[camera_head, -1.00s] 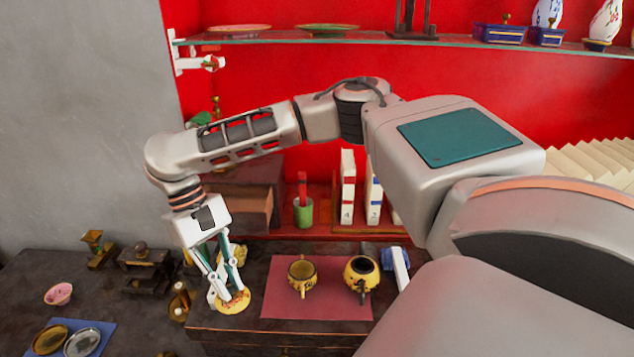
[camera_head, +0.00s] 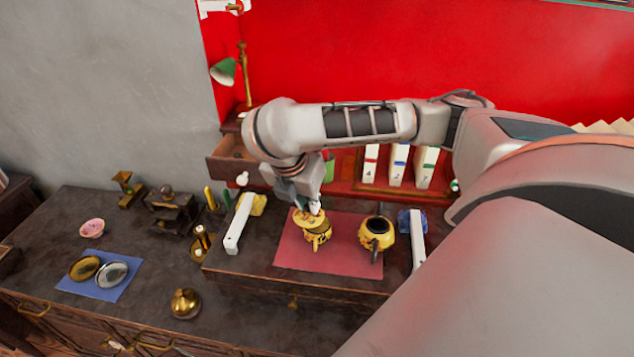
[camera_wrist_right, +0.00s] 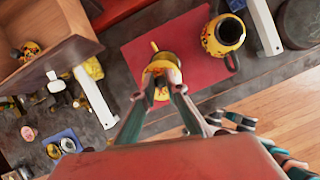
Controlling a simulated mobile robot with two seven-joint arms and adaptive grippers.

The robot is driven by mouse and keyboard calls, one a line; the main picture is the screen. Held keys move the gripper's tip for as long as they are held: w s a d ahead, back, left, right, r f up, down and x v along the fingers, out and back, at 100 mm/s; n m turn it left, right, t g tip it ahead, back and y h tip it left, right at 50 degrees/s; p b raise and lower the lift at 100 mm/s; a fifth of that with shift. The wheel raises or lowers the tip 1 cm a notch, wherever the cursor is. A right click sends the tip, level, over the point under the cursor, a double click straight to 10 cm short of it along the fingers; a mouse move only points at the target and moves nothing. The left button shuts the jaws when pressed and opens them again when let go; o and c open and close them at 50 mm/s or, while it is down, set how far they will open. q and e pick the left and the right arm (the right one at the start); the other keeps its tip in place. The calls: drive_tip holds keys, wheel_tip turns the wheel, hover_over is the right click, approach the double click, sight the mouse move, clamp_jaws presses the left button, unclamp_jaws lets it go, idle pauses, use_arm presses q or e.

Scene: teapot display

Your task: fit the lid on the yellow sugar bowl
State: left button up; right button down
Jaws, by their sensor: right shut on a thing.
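My right gripper (camera_head: 316,210) is shut on the yellow lid (camera_head: 302,218), with its arm reaching over from the right.
A wooden drawer (camera_head: 232,160) is at the back left. The mat's front is clear.

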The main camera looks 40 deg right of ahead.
drive_tip(key=shift+d+r+n+t+y, duration=0.2)
drive_tip(key=shift+d+r+n, duration=0.15)
drive_tip(key=shift+d+n, duration=0.25)
drive_tip(key=shift+d+r+n+t+y, duration=0.1)
drive_tip(key=shift+d+r+n+t, duration=0.15)
drive_tip(key=shift+d+n, duration=0.3)
drive_tip(key=shift+w+d+r+n, duration=0.15)
drive_tip(key=shift+d+r+n, duration=0.15)
drive_tip(key=shift+d+n, duration=0.1)
drive_tip(key=shift+f+b, duration=0.85)
drive_tip(key=shift+b, duration=0.35)
drive_tip(key=shift+f+b, duration=0.35)
drive_tip(key=shift+b, duration=0.05)
drive_tip(key=shift+f+b, duration=0.35)
drive_tip(key=shift+b, duration=0.2)
drive_tip(key=shift+f+b, duration=0.4)
drive_tip(key=shift+b, duration=0.15)
drive_tip(key=shift+f+b, duration=0.6)
drive_tip(key=shift+b, duration=0.2)
drive_tip(key=shift+f, duration=0.4)
use_arm(q)
drive_tip(key=shift+h, duration=0.4)
drive_tip(key=f, duration=0.1)
drive_tip(key=d+f, duration=0.2)
drive_tip(key=f, duration=0.1)
drive_tip(key=shift+w+d+f, duration=0.1)
drive_tip(key=shift+w+d, duration=0.15)
drive_tip(key=shift+w, duration=0.15)
use_arm(e)
drive_tip(key=shift+f, duration=0.15)
